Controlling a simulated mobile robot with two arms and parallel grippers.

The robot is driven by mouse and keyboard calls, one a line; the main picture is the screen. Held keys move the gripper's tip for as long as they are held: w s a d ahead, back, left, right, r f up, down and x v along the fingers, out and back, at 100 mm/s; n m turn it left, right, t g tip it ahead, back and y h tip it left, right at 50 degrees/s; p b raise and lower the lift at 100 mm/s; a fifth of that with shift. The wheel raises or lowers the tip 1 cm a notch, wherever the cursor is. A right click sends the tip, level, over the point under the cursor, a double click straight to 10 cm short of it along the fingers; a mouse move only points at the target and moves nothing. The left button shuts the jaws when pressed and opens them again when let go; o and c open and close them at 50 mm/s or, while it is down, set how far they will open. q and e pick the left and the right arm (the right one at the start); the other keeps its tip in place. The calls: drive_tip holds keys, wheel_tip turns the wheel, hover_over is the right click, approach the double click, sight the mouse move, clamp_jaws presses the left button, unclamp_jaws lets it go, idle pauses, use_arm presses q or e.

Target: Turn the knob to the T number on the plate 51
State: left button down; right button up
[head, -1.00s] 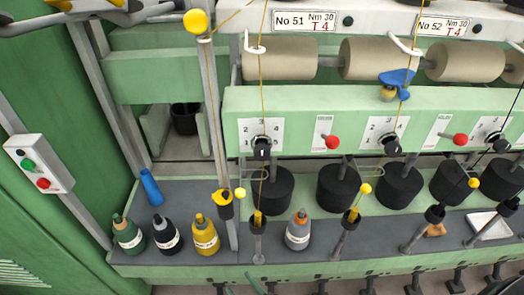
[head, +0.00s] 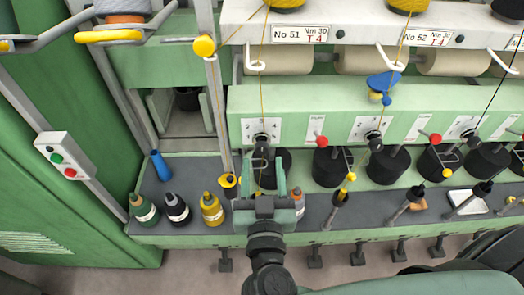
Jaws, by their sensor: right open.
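The plate 51 (head: 300,34) on the white rail reads "No 51 Nm 30 T 4". Below it, on the green beam, a white dial plate (head: 248,130) with numbers carries a black knob (head: 261,139). Digits 2 and 3 show at its top; the lower digits and the knob's pointer are too small or covered to read. My right gripper (head: 262,168) comes up from the bottom, its two fingers apart just below the knob; I cannot tell whether they touch it. My left gripper is not in view.
More dials (head: 371,130) and red-knobbed levers (head: 321,141) line the beam to the right. Black cylinders (head: 333,167) stand under it. A button box (head: 63,157) is far left.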

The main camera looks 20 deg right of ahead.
sight(261, 152)
drive_tip(key=shift+p+x, duration=0.35)
drive_tip(key=shift+x, duration=1.3)
drive_tip(key=shift+s, duration=0.1)
clamp_jaws()
drive_tip(key=shift+m, duration=0.4)
drive_tip(key=m, duration=0.4)
drive_tip(key=shift+m, duration=0.4)
drive_tip(key=m, duration=0.5)
drive_tip(key=shift+m, duration=0.7)
